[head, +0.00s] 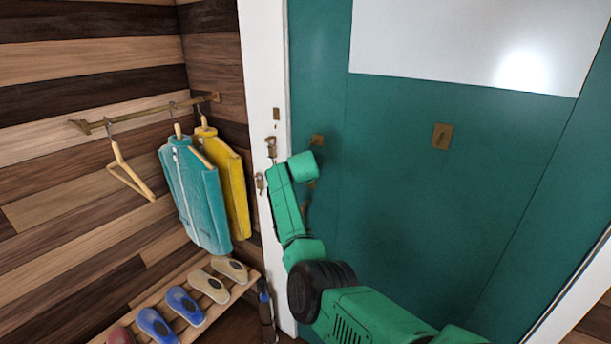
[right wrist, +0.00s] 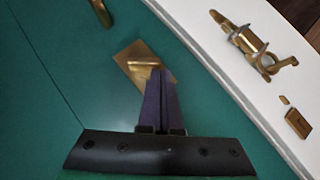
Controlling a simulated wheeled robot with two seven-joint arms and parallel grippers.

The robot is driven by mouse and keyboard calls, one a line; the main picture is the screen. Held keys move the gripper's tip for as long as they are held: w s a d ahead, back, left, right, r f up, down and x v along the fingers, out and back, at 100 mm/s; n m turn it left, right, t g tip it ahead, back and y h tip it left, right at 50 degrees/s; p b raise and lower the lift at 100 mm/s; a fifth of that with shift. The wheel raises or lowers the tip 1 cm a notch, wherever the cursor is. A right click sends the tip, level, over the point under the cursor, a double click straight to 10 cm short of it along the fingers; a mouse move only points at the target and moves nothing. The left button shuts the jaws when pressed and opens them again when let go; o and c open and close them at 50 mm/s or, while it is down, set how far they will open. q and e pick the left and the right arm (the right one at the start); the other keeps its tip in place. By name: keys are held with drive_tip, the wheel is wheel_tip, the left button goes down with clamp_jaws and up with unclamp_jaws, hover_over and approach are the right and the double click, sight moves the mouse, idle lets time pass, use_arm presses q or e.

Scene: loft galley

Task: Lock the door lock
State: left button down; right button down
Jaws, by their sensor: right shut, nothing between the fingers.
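The teal door (head: 400,215) is closed against the white frame (head: 262,60). In the right wrist view, a brass lock plate (right wrist: 124,50) with a raised brass piece (right wrist: 143,62) is on the door near its edge. My right gripper (right wrist: 159,72) is shut and empty, its dark fingertips at that raised piece and partly covering the plate. I cannot tell whether they touch it. In the head view my green right arm reaches the door's left side and hides the gripper. My left gripper is in neither view.
Brass latch fittings (right wrist: 245,42) stick out from the white frame beside the door. A curved brass piece (right wrist: 102,12) is on the door. Left of the frame, a rail (head: 150,112) holds jackets (head: 196,195) and a hanger above a shoe rack (head: 233,291).

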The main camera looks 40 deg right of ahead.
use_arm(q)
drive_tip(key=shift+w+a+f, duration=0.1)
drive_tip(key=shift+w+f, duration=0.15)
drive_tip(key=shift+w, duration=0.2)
use_arm(e)
drive_tip(key=shift+w+a+n+g, duration=0.25)
drive_tip(key=shift+w+n+g, duration=0.15)
drive_tip(key=shift+w+g, duration=0.2)
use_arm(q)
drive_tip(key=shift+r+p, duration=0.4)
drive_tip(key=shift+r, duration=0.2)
use_arm(e)
drive_tip(key=shift+s+r, duration=0.1)
drive_tip(key=shift+r, duration=0.7)
